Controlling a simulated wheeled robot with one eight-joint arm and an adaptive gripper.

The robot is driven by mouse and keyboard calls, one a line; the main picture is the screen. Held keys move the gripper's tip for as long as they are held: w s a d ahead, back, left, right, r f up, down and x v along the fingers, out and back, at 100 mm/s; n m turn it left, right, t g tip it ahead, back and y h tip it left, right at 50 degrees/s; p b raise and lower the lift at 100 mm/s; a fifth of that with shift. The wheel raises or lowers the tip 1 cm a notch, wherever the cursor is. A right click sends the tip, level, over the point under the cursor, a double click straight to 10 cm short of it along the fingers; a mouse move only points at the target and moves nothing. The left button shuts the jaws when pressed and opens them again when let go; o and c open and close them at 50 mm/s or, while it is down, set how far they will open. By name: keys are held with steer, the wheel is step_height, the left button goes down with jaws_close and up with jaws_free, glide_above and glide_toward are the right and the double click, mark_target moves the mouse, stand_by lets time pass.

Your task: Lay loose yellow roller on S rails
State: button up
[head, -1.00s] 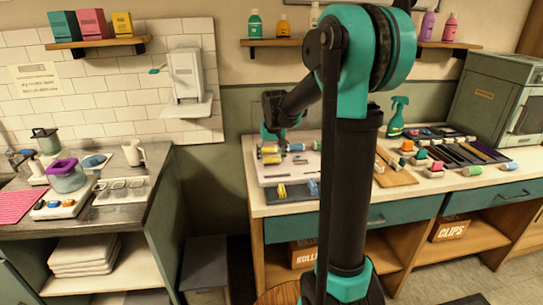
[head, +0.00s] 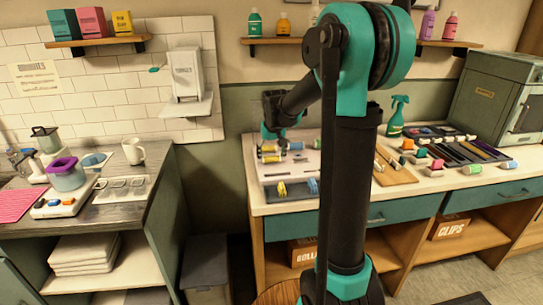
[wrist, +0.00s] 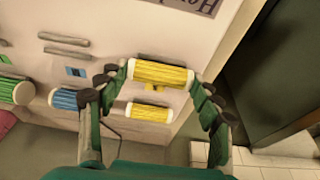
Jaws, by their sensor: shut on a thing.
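In the wrist view my gripper (wrist: 155,92) is shut on a yellow roller (wrist: 162,73) with white ends, one finger at each end. The held roller also shows in the head view (head: 270,159), under my gripper (head: 271,151). It is over a white board (wrist: 215,35), close to a grey rail (wrist: 165,57). A yellow mark (wrist: 153,88) shows beside it. I cannot tell whether the roller touches the rails. A second, smaller-looking yellow roller (wrist: 148,112) lies on the board, in a row with a blue roller (wrist: 65,98) and a green roller (wrist: 15,91).
Empty grey rails (wrist: 63,39) with a blue mark (wrist: 75,71) lie left of the held roller in the wrist view. A wooden board (head: 393,170) and several loose coloured pieces lie further right on the counter. A green spray bottle (head: 397,118) stands at the back.

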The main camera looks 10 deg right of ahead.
stand_by(0.3)
steer(key=o, duration=1)
steer(key=shift+o, duration=1.4)
steer(key=shift+r, duration=3.45)
steer(key=shift+s, duration=0.1)
